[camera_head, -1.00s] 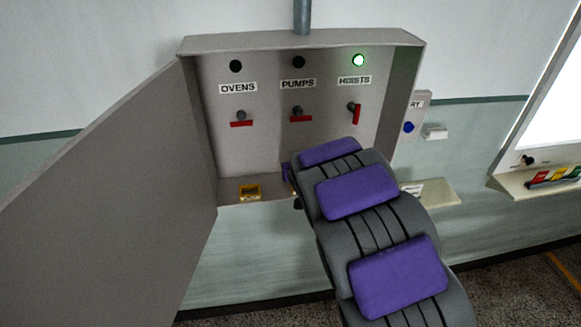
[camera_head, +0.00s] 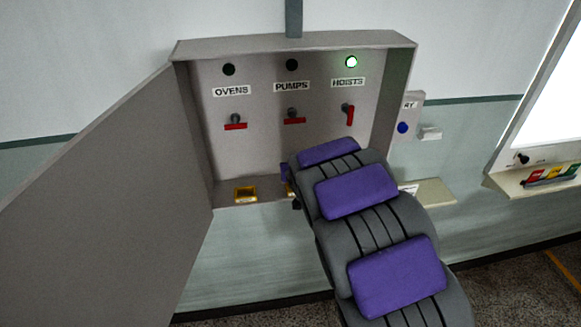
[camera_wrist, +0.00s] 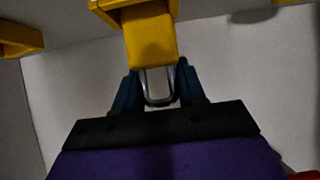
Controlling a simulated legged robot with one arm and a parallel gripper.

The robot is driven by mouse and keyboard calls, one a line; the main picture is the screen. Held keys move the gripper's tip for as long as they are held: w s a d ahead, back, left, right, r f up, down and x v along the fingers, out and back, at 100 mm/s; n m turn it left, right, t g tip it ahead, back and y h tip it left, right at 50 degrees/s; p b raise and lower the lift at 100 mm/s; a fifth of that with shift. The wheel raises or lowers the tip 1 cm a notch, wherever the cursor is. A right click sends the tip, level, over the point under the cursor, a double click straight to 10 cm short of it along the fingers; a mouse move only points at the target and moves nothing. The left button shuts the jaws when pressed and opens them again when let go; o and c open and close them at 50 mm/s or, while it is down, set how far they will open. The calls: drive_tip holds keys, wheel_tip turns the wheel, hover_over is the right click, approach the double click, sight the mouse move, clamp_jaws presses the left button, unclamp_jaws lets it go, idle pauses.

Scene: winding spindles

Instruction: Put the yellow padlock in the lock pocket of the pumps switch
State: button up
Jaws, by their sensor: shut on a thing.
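My gripper (camera_wrist: 157,80) is shut on the metal shackle of the yellow padlock (camera_wrist: 151,38). In the wrist view the padlock body points away from the fingers and overlaps the yellow pocket (camera_wrist: 112,5) at the top edge. I cannot tell whether the body is inside that pocket or only in front of it. In the head view the pumps switch (camera_head: 293,119) has a red handle lying level below the PUMPS label (camera_head: 292,87). A sliver of yellow (camera_head: 290,189) shows below it, mostly hidden by my gripper and arm.
The grey cabinet (camera_head: 285,45) has its door (camera_head: 110,190) swung open to the left. The ovens pocket (camera_head: 245,194) is yellow and sits on the cabinet's bottom ledge. The hoists handle (camera_head: 348,115) is upright under a lit green lamp (camera_head: 351,62). A shelf (camera_head: 437,192) lies right of my arm.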

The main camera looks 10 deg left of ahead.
drive_tip(key=shift+a, duration=0.15)
drive_tip(key=shift+d+p, duration=0.55)
drive_tip(key=shift+d, duration=0.65)
drive_tip(key=shift+a, duration=0.15)
drive_tip(key=shift+a, duration=0.3)
drive_tip(key=shift+a, duration=0.15)
drive_tip(key=shift+f+b, duration=1)
drive_tip(key=shift+f, duration=0.4)
idle(0.6)
drive_tip(key=o, duration=1.2)
drive_tip(key=shift+c, duration=0.2)
drive_tip(key=shift+s, duration=0.1)
